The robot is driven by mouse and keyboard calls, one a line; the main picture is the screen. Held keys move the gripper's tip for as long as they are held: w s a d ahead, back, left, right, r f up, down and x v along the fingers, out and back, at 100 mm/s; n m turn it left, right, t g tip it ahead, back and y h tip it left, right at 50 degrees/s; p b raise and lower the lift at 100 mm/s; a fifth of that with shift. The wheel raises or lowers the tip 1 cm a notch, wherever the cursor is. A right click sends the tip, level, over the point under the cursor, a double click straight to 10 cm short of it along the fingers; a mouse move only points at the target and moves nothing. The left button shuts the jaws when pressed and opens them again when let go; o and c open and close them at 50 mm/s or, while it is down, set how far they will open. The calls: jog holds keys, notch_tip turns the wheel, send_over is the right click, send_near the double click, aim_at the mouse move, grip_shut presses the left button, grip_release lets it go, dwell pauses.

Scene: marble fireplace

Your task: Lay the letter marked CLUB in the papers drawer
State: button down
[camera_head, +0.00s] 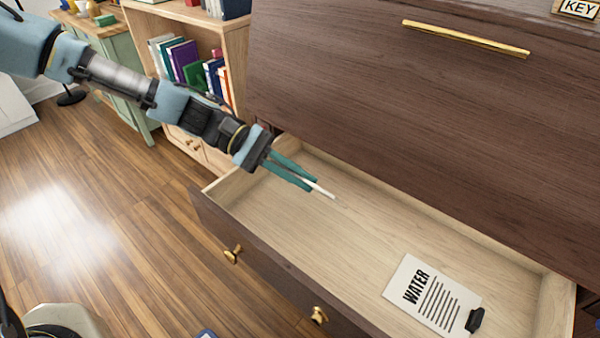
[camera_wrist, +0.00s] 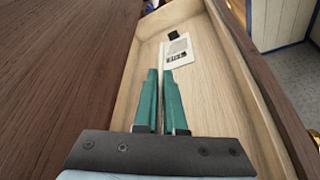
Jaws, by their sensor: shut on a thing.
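My gripper (camera_head: 312,184) has teal fingers and is shut on a thin pale letter (camera_head: 324,191), seen almost edge-on, so no marking on it can be read. The letter also shows as a narrow strip between the fingers in the wrist view (camera_wrist: 161,58). The gripper is over the left part of the open drawer (camera_head: 375,238); whether the letter touches the drawer floor I cannot tell. A white sheet marked WATER (camera_head: 432,296), with a black clip, lies flat at the drawer's near right end. It also shows at the far end in the wrist view (camera_wrist: 178,50).
The dark cabinet front (camera_head: 400,110) with a brass handle rises above the drawer's back. A KEY label (camera_head: 578,8) is at top right. A bookshelf (camera_head: 235,50) stands behind my arm. The drawer's middle is bare. Wood floor (camera_head: 110,220) is open at left.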

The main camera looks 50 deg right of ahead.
jog(key=shift+f+b, duration=2.1)
jog(key=shift+f, duration=2.6)
jog(key=c, duration=0.9)
grip_release()
jog(key=v, duration=1.1)
jog(key=shift+s+b, duration=0.1)
jog(key=shift+b, duration=0.25)
